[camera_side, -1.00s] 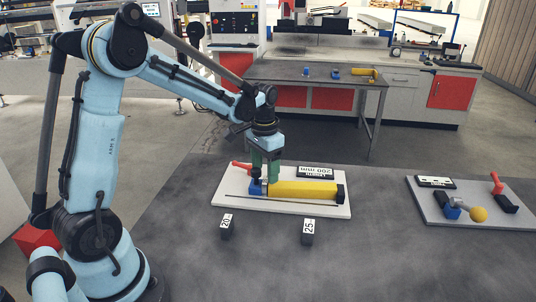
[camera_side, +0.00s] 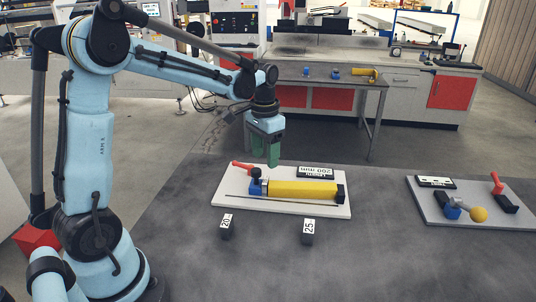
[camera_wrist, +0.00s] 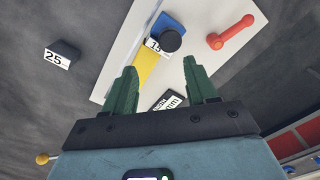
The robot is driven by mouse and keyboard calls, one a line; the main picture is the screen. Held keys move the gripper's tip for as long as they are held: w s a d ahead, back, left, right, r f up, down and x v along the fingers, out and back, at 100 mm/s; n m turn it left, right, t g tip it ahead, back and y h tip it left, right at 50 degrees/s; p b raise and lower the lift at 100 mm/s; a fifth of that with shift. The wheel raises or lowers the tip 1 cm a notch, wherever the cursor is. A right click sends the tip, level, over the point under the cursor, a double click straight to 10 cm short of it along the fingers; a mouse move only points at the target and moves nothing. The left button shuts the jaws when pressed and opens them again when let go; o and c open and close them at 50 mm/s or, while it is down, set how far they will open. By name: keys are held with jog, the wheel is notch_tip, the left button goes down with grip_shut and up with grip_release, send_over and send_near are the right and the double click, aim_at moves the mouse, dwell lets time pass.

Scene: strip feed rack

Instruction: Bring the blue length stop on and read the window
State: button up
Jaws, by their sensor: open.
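The blue length stop (camera_side: 256,188) sits at the left end of the yellow bar (camera_side: 302,189) on the white board (camera_side: 229,199). It has a black knob on top, seen in the wrist view (camera_wrist: 171,41). A white label beside the knob (camera_wrist: 154,45) shows what looks like "15" in the wrist view, partly covered by the knob. My gripper (camera_side: 266,154) hangs above the board with its green fingers apart and nothing between them. The wrist view shows both fingers (camera_wrist: 160,70) spread, clear of the stop.
A red lever (camera_side: 241,166) is behind the stop. A "200 mm" plate (camera_side: 316,173) stands at the board's back. Black blocks marked 20 (camera_side: 227,228) and 25 (camera_side: 308,232) stand in front. A second board (camera_side: 430,211) with a yellow ball knob (camera_side: 478,214) lies right.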

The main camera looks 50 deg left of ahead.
notch_tip(320, 180, up, 9)
jog(key=shift+r, duration=0.15)
dwell(1.1)
dwell(0.3)
notch_tip(320, 180, up, 12)
dwell(0.7)
dwell(0.8)
jog(key=s+d+f+t, duration=0.3)
jog(key=s+d+f, duration=0.2)
jog(key=f, duration=0.4)
jog(key=s+d+f+t, duration=0.4)
jog(key=s+d+f, duration=0.2)
jog(key=f, duration=0.3)
jog(key=shift+f, duration=0.15)
jog(key=shift+c, duration=0.2)
dwell(1.4)
